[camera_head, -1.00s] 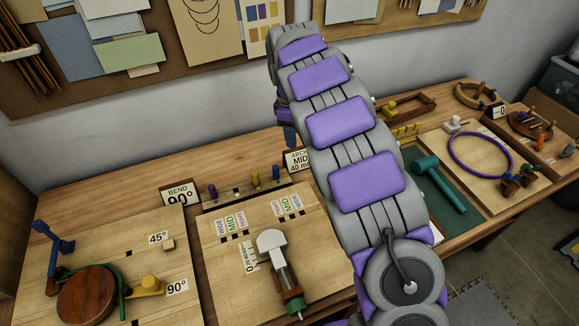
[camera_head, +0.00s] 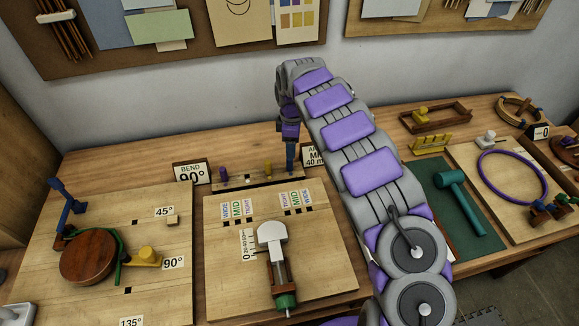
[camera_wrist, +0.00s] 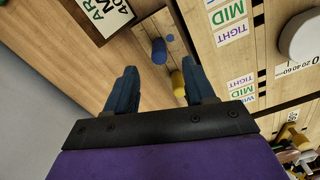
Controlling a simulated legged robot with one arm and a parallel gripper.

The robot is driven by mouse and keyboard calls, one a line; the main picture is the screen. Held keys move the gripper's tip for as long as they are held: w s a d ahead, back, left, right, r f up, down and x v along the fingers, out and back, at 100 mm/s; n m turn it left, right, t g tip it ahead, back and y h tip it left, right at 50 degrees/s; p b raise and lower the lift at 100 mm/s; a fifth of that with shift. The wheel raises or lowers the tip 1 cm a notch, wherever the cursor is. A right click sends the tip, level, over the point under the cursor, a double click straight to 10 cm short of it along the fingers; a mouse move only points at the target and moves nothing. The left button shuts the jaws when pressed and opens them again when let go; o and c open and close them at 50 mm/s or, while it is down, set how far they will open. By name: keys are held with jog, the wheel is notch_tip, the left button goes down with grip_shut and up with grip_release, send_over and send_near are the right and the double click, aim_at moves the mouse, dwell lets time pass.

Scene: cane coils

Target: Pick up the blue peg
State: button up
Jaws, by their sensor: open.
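The blue peg (camera_wrist: 159,51) shows in the wrist view, standing on a small wooden rack (camera_wrist: 149,28). It lies ahead of and between the two fingertips, apart from them. My gripper (camera_wrist: 160,70) is open and empty, its dark blue fingers spread. In the head view my gripper (camera_head: 290,160) points down over the right end of the rack (camera_head: 244,183), and the blue peg cannot be told apart from the fingers there. A yellow peg (camera_wrist: 178,86) stands close to the right finger in the wrist view.
A purple peg (camera_head: 223,174) stands at the rack's left end. The ARCH MID card (camera_wrist: 98,15) stands close beside the rack. The board with the MID and TIGHT labels (camera_head: 320,245) lies in front. A BEND card (camera_head: 191,172) stands left.

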aim_at(289, 162)
notch_tip(289, 162, down, 4)
jog(key=shift+r+b, duration=0.1)
jog(key=shift+b, duration=0.2)
jog(key=shift+w+a+f+b, duration=0.15)
jog(key=shift+f+b, duration=0.25)
jog(key=shift+f, duration=0.95)
jog(key=shift+w+a+f+b, duration=0.15)
jog(key=shift+f+b, duration=0.25)
jog(key=shift+f, duration=0.95)
jog(key=shift+s+r, duration=0.1)
jog(key=shift+c, duration=0.3)
grip_shut()
